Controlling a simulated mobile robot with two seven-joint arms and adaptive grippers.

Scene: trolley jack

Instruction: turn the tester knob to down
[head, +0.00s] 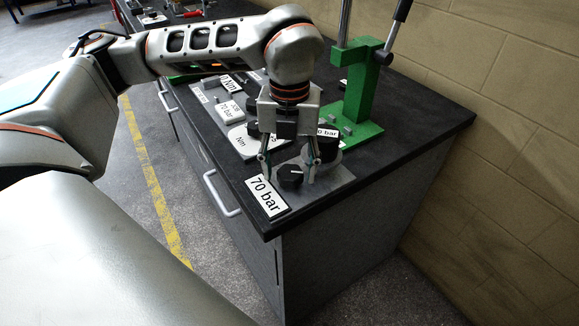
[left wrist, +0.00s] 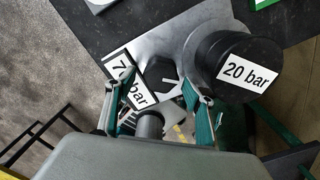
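The black tester knob (head: 290,177) sits on a grey plate near the front corner of the bench. A white mark on its top points roughly to the right in the head view. My right gripper is not in view.
A "70 bar" sign (head: 266,197) lies in front of the knob. A dark round "20 bar" gauge (left wrist: 232,66) stands close beside it. A green press (head: 358,95) with a lever stands behind. Other signs lie along the bench (head: 430,118), whose right side is bare.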

